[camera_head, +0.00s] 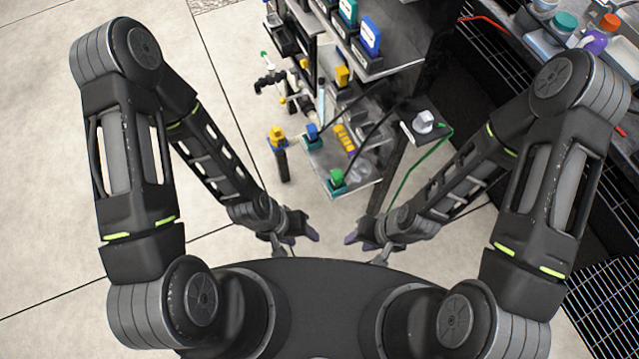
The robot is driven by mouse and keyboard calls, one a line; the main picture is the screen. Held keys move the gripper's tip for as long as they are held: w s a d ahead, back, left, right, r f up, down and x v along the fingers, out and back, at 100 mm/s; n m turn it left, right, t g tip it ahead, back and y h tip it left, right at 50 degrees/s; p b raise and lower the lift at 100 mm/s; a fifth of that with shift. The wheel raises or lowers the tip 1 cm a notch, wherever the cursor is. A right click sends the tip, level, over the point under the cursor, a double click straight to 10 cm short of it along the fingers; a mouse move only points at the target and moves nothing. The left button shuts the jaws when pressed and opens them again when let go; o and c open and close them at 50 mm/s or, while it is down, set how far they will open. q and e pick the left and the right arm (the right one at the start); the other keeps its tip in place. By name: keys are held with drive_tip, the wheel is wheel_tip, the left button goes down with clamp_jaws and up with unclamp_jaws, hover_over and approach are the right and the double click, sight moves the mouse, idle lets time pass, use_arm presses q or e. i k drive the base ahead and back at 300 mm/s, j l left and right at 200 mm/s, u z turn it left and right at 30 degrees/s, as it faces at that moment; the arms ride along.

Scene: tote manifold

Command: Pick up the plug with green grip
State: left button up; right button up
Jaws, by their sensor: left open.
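The plug with green grip (337,178) sits at the front edge of a low grey shelf, near the centre of the head view. My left gripper (299,246) is open and empty, below and to the left of the plug in the picture, apart from it. My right gripper (366,250) is below and to the right of the plug. Its fingers look spread, with nothing seen between them.
A white knob (424,121) sits on a post at right, with a green cable (408,172) hanging below. Floor left of the rack is clear.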

sight(335, 182)
drive_tip(key=k, duration=0.6)
drive_tip(key=z, duration=3)
drive_tip(key=k+z, duration=0.1)
drive_tip(key=z, duration=0.15)
drive_tip(key=k+j, duration=1.6)
drive_tip(key=j, duration=0.15)
